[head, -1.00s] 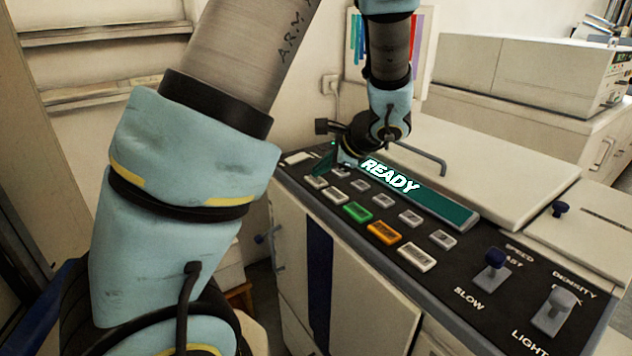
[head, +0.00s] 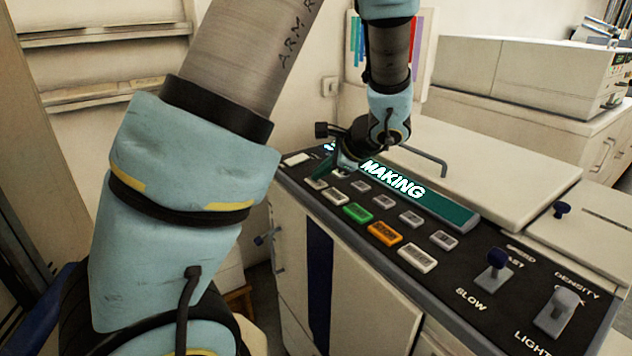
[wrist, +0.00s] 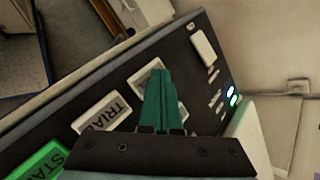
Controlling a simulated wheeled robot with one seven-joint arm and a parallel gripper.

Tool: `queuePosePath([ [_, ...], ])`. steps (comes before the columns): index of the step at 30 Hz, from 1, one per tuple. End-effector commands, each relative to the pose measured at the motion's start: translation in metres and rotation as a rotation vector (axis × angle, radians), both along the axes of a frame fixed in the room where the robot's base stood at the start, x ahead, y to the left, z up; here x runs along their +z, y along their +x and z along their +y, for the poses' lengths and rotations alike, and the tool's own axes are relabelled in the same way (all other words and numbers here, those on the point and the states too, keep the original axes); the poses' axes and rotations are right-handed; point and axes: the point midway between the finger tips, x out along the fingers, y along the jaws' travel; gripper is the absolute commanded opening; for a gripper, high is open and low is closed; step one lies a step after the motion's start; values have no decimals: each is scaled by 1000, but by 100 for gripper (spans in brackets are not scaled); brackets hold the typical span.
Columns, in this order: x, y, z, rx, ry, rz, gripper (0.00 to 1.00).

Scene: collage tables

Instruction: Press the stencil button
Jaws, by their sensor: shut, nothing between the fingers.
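My gripper (head: 320,175) is shut and empty, its green fingers pointing down at the left end of the dark control panel (head: 452,262). In the head view its tips meet a pale button (head: 315,184) at the left end of the front row. In the wrist view my gripper (wrist: 160,73) covers part of that pale button (wrist: 146,77), hiding its label. The tips appear to touch it; how far it is pressed cannot be told. The display (head: 420,195) reads "MAKING".
The pale TRIAL button (wrist: 100,110) and green START button (wrist: 40,162) lie beside the covered button. An orange button (head: 384,233) and speed lever (head: 492,270) are further right. A raised handle (head: 430,162) stands behind the display.

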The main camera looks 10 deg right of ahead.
Motion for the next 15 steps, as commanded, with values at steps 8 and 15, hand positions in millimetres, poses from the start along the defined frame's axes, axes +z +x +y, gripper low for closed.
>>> queuePosePath([
  [8,2,0,0,0,0,0,0],
  [15,14,0,0,-1,-1,0,0],
])
